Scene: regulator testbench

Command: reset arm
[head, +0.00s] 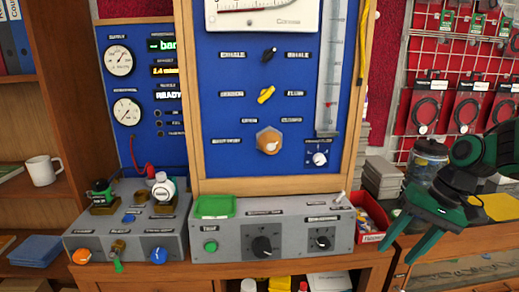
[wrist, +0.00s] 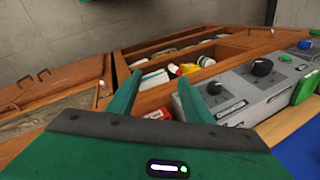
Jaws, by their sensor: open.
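My gripper (head: 399,250) is at the right of the head view, in front of the bench's right end. Its two green fingers point down and left and stand apart, with nothing between them. My arm comes in from the right edge of the head view, folded over the right side of the bench.
The grey control box (head: 288,241) with knobs stands below the blue gauge panel (head: 230,130). A red bin (head: 372,222) and a jar (head: 428,160) are close to my gripper. A second grey box (head: 140,236) and a white mug (head: 42,170) are at the left.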

